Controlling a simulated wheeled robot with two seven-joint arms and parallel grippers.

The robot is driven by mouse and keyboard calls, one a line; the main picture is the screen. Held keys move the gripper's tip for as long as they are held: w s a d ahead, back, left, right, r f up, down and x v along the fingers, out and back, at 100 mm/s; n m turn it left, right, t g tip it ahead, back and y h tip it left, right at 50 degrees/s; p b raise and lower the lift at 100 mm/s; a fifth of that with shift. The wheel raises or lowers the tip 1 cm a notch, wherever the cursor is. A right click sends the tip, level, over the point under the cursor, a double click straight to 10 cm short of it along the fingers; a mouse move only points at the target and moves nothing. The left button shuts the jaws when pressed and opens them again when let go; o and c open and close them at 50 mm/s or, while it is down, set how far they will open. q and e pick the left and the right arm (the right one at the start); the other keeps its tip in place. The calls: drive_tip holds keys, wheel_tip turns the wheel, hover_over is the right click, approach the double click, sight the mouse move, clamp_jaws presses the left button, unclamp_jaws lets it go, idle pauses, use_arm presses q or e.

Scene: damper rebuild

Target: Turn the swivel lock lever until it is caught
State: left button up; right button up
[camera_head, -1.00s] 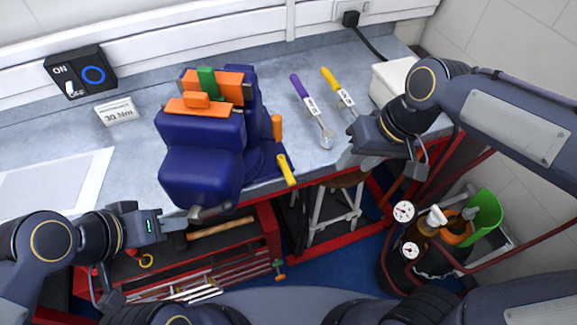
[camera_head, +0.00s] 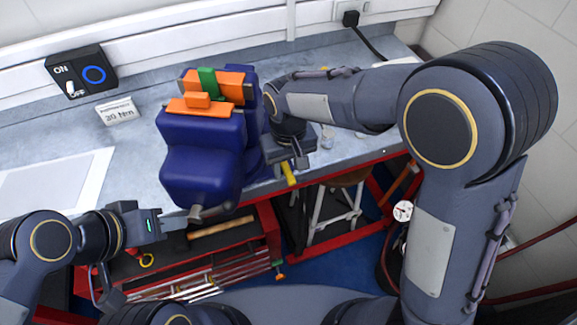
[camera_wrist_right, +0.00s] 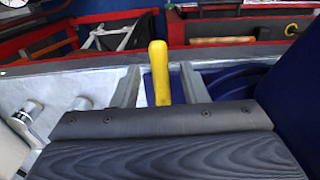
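The yellow-handled swivel lock lever (camera_head: 290,176) sticks out at the lower right of the blue vise (camera_head: 198,150). My right gripper (camera_head: 287,164) is over the lever and hides its inner end in the head view. In the right wrist view, the yellow handle (camera_wrist_right: 159,70) stands between the two fingers of the open right gripper (camera_wrist_right: 160,87), with a gap on each side. My left gripper (camera_head: 182,219) is at the vise's front, by the metal screw end (camera_head: 198,213). Whether its fingers are apart or closed on something is unclear.
The vise has orange jaws (camera_head: 226,85) with a green piece (camera_head: 207,84) between them. The bench's front edge (camera_head: 350,160) runs below my right arm. A red drawer (camera_head: 262,235) with tools is open under the vise. The tools on the bench's right are mostly hidden.

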drive_tip(key=shift+f, duration=0.55)
drive_tip(key=shift+c, duration=0.3)
clamp_jaws()
